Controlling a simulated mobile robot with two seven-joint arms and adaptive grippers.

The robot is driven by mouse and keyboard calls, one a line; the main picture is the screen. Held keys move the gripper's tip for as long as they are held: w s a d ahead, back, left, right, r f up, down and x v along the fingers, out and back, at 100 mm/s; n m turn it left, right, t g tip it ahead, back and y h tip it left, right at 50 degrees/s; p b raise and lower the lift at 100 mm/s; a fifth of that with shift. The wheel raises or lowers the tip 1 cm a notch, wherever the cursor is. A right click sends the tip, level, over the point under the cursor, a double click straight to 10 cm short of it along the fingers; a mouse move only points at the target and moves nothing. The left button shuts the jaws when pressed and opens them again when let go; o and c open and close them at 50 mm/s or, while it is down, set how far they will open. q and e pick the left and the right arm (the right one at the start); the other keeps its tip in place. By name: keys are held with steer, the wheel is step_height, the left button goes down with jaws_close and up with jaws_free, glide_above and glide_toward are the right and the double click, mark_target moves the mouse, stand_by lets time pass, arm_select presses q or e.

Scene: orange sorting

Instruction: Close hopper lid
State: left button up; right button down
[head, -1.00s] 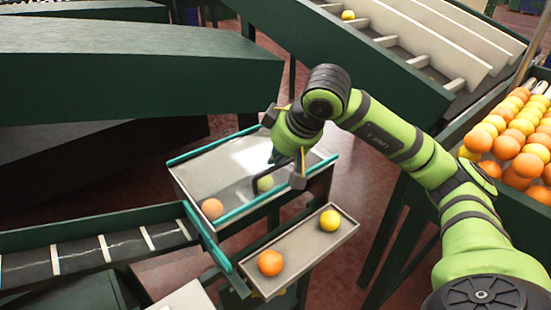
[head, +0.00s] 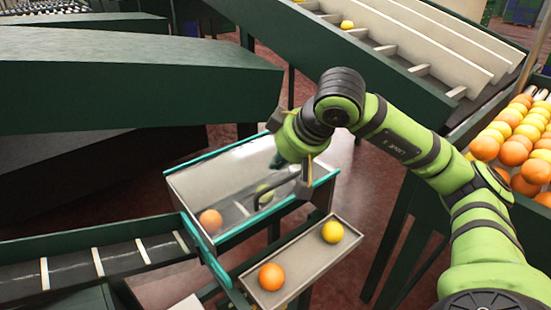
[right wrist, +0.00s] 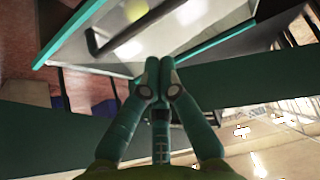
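The hopper is a shallow box with teal edges (head: 205,240). Its clear lid (head: 215,172) carries a dark bent handle (head: 259,198). An orange (head: 210,222) and a yellow fruit (head: 264,192) show through or below the lid. I cannot tell whether the lid lies flat on the rim. My right gripper (head: 280,160) is over the hopper's far right part, beside the handle. In the right wrist view its fingers (right wrist: 160,75) are together and empty, near the teal edge (right wrist: 215,45). Contact with the lid is unclear. My left gripper is out of view.
A small side tray (head: 300,262) in front holds an orange and a yellow fruit. A slatted conveyor (head: 70,268) runs in from the left. A bin of citrus (head: 515,140) stands right. Large green machines (head: 130,85) and slanted chutes (head: 430,45) fill the back.

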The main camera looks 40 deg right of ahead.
arm_select(q)
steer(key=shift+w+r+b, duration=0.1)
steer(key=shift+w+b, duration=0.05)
steer(key=shift+b, duration=0.3)
arm_select(e)
steer(key=w+v, duration=0.1)
steer(key=v, duration=0.9)
steer(key=shift+r, duration=0.5)
steer(key=shift+s, duration=0.15)
